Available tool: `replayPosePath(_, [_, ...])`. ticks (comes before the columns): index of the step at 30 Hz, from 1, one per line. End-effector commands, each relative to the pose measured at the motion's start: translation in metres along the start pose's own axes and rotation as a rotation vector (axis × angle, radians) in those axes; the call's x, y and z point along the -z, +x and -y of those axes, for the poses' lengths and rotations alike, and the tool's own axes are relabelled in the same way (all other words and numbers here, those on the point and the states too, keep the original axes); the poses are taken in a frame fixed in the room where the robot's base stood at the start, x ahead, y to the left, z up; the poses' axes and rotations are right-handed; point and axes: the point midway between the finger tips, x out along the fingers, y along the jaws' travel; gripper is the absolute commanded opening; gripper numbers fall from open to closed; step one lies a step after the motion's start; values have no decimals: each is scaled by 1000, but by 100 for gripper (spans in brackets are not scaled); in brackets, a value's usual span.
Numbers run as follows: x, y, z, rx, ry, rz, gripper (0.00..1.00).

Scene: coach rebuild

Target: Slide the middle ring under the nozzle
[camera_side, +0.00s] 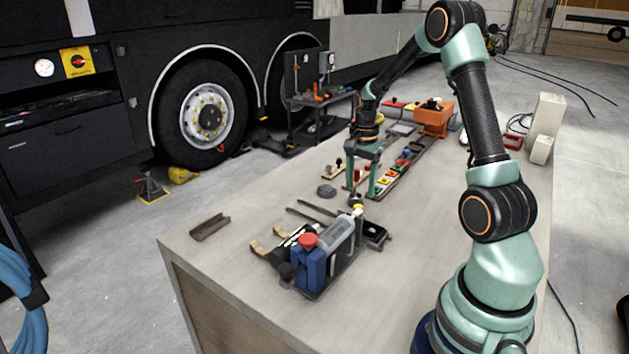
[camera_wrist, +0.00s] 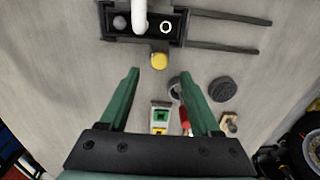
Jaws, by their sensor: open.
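My gripper (camera_side: 360,191) is open and empty, pointing down over the bench; its green fingers show wide apart in the wrist view (camera_wrist: 160,77). Beyond the fingertips is a black tray (camera_wrist: 182,33) holding a pale ring (camera_wrist: 165,27) and a grey round piece (camera_wrist: 119,22). A white tube, seemingly the nozzle (camera_wrist: 139,15), lies over the tray between them. A grey ring (camera_wrist: 174,88) is partly hidden by the right finger, with a dark disc (camera_wrist: 222,90) to its right. I cannot tell which ring is the middle one. The tray also shows in the side view (camera_side: 376,237).
A yellow cap (camera_wrist: 159,61) sits beside the tray. Two dark rails (camera_wrist: 225,31) extend right from it. A button panel (camera_wrist: 160,117) lies between the fingers.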

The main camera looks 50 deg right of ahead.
Motion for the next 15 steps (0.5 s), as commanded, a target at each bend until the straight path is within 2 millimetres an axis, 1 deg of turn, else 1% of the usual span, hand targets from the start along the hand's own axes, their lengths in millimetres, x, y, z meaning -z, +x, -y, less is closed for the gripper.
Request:
replayPosePath(1, [1, -12, 1, 5, 0, -4, 64])
replayPosePath(6, [1, -43, 1, 4, 0, -3, 64])
replayPosePath(10, [0, -58, 1, 3, 0, -2, 64])
replayPosePath(15, [0, -67, 0, 1, 0, -1, 64])
